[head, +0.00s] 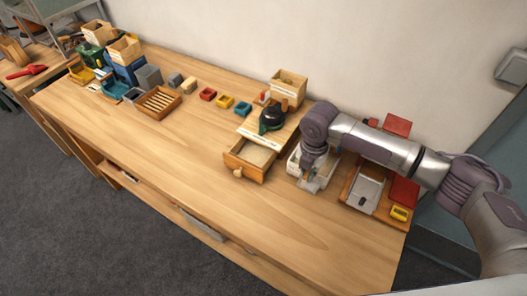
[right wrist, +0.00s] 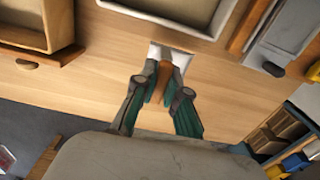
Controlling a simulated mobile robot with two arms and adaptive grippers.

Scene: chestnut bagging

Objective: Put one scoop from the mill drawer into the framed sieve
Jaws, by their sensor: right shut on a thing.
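The mill drawer (head: 240,165) stands pulled out at the mill's (head: 270,125) front, with pale meal in it; its front corner and knob show at the upper left of the right wrist view (right wrist: 64,25). A pale-rimmed shallow tray (right wrist: 222,20), possibly the framed sieve, lies right of the drawer, partly hidden by my arm in the head view (head: 296,172). My right gripper (head: 312,184) is shut on the wooden handle of a white scoop (right wrist: 157,52), in front of this tray, low over the table. Whether the scoop holds anything cannot be seen.
A grey scale-like device (head: 367,187) sits on a wooden board to the right, near red pads (head: 403,191) and a yellow box (head: 400,213). Small coloured bins (head: 225,102) and a slatted crate (head: 159,103) stand to the left. The table's front is clear.

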